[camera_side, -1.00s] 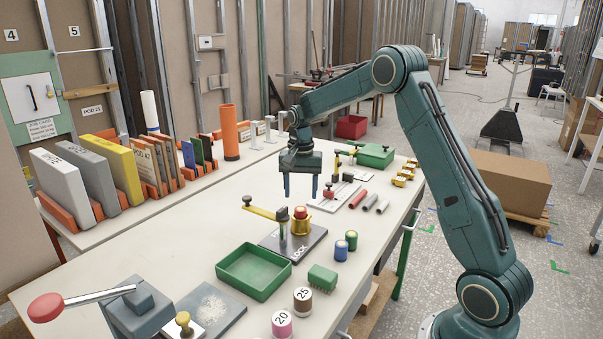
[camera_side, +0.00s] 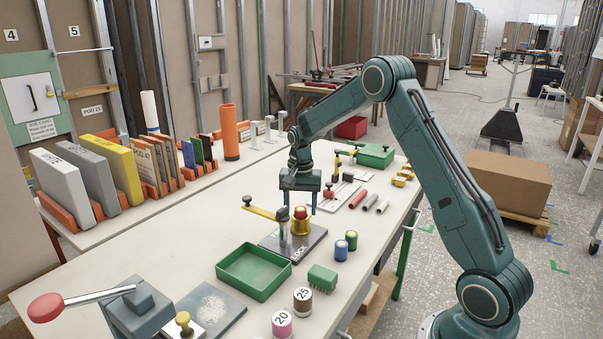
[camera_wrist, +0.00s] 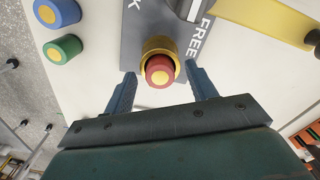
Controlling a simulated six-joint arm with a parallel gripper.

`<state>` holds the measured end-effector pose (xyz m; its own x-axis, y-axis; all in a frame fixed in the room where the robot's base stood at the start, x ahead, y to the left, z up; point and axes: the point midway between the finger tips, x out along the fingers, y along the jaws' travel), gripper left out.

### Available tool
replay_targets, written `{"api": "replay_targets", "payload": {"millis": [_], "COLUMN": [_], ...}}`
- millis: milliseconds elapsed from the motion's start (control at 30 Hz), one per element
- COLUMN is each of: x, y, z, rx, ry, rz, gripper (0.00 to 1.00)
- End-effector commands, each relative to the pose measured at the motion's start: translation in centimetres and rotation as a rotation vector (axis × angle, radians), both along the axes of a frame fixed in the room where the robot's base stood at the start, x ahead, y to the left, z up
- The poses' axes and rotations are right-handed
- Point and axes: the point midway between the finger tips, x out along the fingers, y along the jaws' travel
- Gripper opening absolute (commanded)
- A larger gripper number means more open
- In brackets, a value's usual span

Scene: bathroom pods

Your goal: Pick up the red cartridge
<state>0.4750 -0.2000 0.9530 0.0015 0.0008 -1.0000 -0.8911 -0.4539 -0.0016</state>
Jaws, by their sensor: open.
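The red cartridge (camera_side: 300,212) stands upright in a brass-coloured round holder (camera_side: 302,226) on a dark grey plate (camera_side: 306,242). In the wrist view the cartridge (camera_wrist: 160,71) shows its red side and pale top, with the brass holder (camera_wrist: 160,47) around it. My gripper (camera_side: 296,208) is open, its two blue fingers pointing down close to the cartridge. In the wrist view the fingers of my gripper (camera_wrist: 163,82) lie on either side of the cartridge, with gaps visible. The exact height of the fingertips relative to the cartridge is hard to tell.
A yellow lever (camera_side: 258,211) on a post reaches left over the plate. A green tray (camera_side: 228,277), a blue cartridge (camera_side: 341,250) and a green cartridge (camera_side: 351,240) stand nearby. Red and grey rods lie behind, to the right.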

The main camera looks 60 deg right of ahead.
Motion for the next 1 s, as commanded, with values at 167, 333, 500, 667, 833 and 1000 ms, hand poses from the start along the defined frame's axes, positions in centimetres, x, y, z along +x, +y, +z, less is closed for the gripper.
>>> {"api": "replay_targets", "payload": {"millis": [167,333,500,667,833,1000], "x": [0.00,0.00,0.00,0.01,0.02,0.06], "y": [0.00,-0.01,-0.01,0.00,-0.01,-0.03], "z": [0.02,0.03,0.04,0.05,0.14,0.82], "rx": [0.000,0.000,0.000,0.000,0.000,-0.001], "ry": [0.000,0.000,0.000,0.000,-0.001,-0.003], "rz": [0.000,0.000,0.000,0.000,0.000,0.000], "gripper": [0.57,0.45,0.12,0.08,0.08,0.08]}}
